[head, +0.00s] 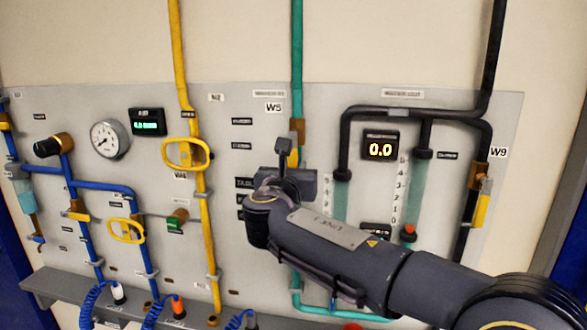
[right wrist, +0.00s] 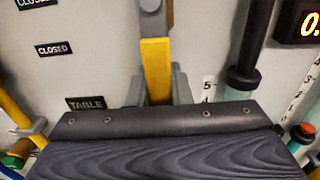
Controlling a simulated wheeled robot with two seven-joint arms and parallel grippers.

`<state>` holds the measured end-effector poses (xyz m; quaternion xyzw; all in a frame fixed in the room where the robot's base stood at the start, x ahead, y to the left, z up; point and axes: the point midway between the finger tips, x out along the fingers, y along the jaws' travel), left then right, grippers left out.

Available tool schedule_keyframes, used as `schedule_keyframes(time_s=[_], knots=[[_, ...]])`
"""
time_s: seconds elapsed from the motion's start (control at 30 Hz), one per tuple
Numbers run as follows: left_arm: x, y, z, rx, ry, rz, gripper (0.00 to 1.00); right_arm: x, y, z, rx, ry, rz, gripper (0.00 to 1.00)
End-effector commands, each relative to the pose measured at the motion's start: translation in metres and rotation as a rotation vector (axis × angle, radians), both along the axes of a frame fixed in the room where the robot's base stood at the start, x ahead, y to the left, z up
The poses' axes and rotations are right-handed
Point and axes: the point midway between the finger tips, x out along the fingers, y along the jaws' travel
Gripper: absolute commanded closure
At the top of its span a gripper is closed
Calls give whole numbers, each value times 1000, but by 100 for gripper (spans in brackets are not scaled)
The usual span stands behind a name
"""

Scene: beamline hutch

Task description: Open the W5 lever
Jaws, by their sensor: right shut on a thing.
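The W5 lever (head: 294,157) is a yellow handle on the brass valve of the teal pipe, below the W5 label (head: 274,107). It points straight down along the pipe. In the right wrist view the yellow lever (right wrist: 155,68) hangs from a grey pivot, its lower end between my fingers. My right gripper (head: 287,162) is at the lever's lower part and shut on it; its grey fingers (right wrist: 158,92) sit on either side. The gripper's dark body hides the lever's lower end and the pipe behind. My left gripper is not in view.
A yellow pipe with a yellow oval handle (head: 186,153) stands left of the lever. Black pipes (head: 344,146) and a 0.0 display (head: 380,146) are on the right. A grey ledge (head: 60,292) with coiled blue hoses runs along the bottom. The W9 lever (head: 482,205) is far right.

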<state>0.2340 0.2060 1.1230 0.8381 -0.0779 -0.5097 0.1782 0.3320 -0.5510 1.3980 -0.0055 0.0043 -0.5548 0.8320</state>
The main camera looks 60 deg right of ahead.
Motion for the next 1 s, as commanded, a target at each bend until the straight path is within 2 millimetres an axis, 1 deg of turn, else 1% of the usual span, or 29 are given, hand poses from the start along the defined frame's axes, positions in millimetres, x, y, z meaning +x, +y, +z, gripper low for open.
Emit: schedule_keyframes(time_s=[0.17,0.2,0.33,0.57,0.67,0.77,1.0], knots=[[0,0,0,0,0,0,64,-1,-1,-1,-3,6,-3,100],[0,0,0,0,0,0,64,-1,-1,-1,-3,6,-3,77],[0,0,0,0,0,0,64,-1,-1,0,-2,5,-3,60],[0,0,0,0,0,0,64,0,0,0,-2,2,-2,60],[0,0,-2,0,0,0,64,-2,3,-1,-1,1,-2,60],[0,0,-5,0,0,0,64,-6,14,-1,-3,-1,0,60],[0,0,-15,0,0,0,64,-22,52,-2,-3,1,-1,60]])
